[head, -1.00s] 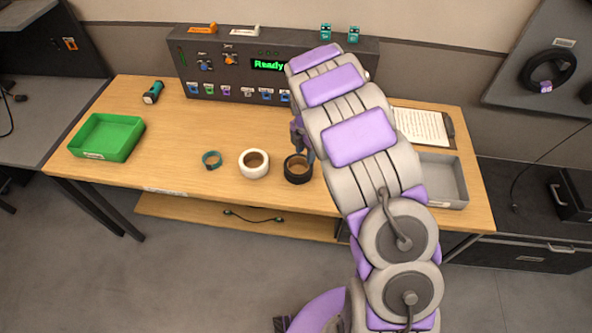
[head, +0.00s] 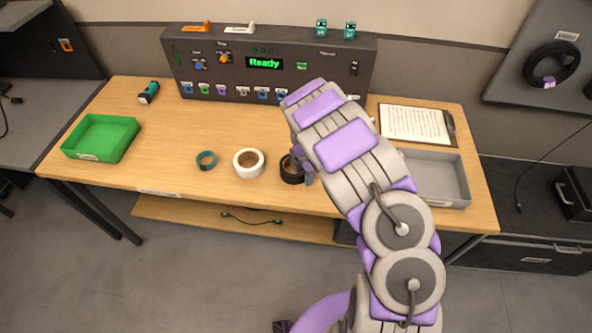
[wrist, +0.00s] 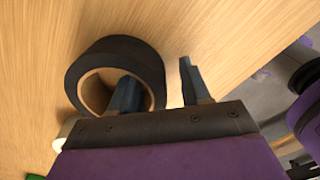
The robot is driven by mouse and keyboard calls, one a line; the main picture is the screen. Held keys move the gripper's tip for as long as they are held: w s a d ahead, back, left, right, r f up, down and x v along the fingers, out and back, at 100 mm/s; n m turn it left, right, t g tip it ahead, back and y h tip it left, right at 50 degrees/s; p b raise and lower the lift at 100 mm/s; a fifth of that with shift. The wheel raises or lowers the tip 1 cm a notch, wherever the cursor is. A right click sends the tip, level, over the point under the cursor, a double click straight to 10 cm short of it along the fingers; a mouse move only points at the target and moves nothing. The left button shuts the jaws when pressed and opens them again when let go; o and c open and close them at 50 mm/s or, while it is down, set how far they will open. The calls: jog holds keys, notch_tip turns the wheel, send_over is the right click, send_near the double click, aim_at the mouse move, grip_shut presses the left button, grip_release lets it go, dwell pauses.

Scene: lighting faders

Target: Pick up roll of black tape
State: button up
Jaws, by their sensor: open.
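The roll of black tape (head: 288,170) stands on the wooden table, right of a white roll, partly hidden by my arm in the head view. In the wrist view, the black roll (wrist: 118,50) has a brown core and an open hole. My gripper (wrist: 157,74) is open around the roll's right wall. One finger shows over the hole and the other is outside, to the right of the roll. I cannot tell how deep the first finger sits. In the head view, my gripper (head: 303,168) is mostly hidden by the arm, at the roll's right side.
The white roll (head: 236,163) and a small teal roll (head: 200,162) lie left of the black one. A green tray (head: 133,138), a grey tray (head: 462,180), a clipboard (head: 412,122) and the fader console (head: 185,65) are on the table (head: 130,175). The table front is clear.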

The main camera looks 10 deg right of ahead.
jog(key=shift+f, duration=0.3)
jog(key=shift+a+r, duration=0.1)
jog(key=shift+a, duration=0.55)
jog(key=c, duration=0.3)
jog(key=shift+d, duration=0.5)
grip_shut()
jog(key=shift+a, duration=0.3)
